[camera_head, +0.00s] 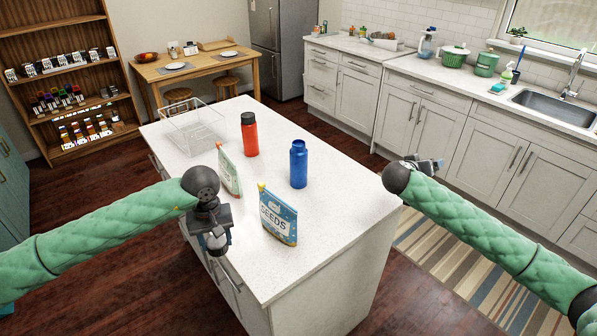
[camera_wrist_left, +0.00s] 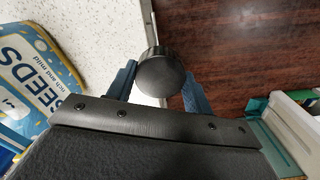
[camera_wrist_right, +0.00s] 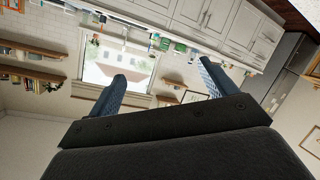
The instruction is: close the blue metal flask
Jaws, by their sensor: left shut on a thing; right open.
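The blue metal flask (camera_head: 298,164) stands upright on the white island, and its top has no cap on it. My left gripper (camera_head: 216,240) is beyond the island's left edge, left of the flask and lower in the picture. It is shut on a round black cap (camera_wrist_left: 161,72), which sits between its two blue fingers in the left wrist view. In the head view the cap (camera_head: 216,243) shows as a dark disc. My right gripper (camera_head: 428,164) is open and empty, off the island's right side; its spread fingers show in the right wrist view (camera_wrist_right: 162,85).
A red flask with a black cap (camera_head: 249,134) stands behind the blue one. A seeds bag (camera_head: 278,217) and a pale green bag (camera_head: 229,170) stand near the front and left. A wire basket (camera_head: 194,128) is at the back left. The island's right side (camera_head: 345,195) is clear.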

